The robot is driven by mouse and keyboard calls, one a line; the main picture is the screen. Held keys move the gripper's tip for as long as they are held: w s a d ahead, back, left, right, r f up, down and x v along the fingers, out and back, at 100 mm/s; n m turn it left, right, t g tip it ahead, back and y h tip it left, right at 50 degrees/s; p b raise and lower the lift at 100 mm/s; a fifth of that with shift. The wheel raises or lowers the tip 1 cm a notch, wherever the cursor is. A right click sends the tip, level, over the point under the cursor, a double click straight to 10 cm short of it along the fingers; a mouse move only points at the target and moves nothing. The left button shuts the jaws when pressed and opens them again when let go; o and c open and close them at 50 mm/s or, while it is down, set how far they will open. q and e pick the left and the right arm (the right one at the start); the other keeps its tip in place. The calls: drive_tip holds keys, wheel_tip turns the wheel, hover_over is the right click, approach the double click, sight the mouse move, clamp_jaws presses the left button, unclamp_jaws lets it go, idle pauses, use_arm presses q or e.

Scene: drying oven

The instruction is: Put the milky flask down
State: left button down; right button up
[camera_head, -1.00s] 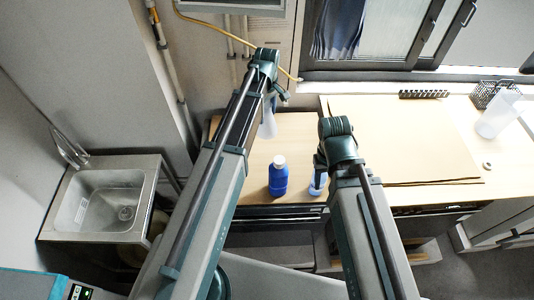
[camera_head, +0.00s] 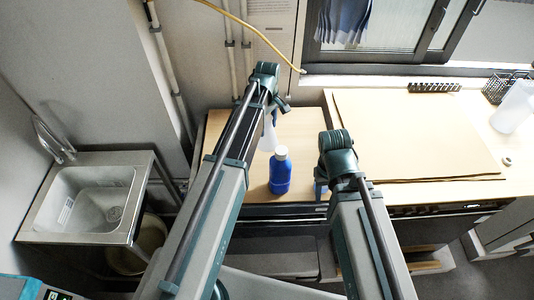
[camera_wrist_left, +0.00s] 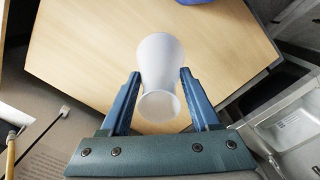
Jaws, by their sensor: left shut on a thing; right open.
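The milky flask (camera_wrist_left: 160,62) is a translucent white vessel held between the two blue fingers of my left gripper (camera_wrist_left: 158,78) in the left wrist view. Its round open mouth faces the camera and its wider body points away toward the wooden top. In the head view the flask (camera_head: 267,136) shows below my left gripper (camera_head: 271,110), over the left part of the table and just behind a blue bottle. I cannot tell whether its base touches the wood. My right gripper (camera_head: 320,186) is open near the table's front edge, partly hidden by its own arm.
The blue bottle (camera_head: 280,174) with a white cap stands near the front edge of the wooden table (camera_head: 235,122). Large flat boards (camera_head: 410,130) cover the right side. A black rack (camera_head: 434,87), a wire basket and a white container (camera_head: 512,107) stand farther right. A sink (camera_head: 85,205) is left.

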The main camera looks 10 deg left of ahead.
sight(267, 138)
use_arm(q)
drive_tip(key=shift+f, duration=0.1)
wheel_tip(267, 138, down, 6)
drive_tip(key=b, duration=0.6)
drive_tip(key=shift+f, duration=0.1)
drive_tip(key=shift+f, duration=0.1)
wheel_tip(267, 138, down, 4)
drive_tip(key=b, duration=0.4)
drive_tip(key=shift+r, duration=0.3)
drive_tip(key=shift+c, duration=0.6)
unclamp_jaws()
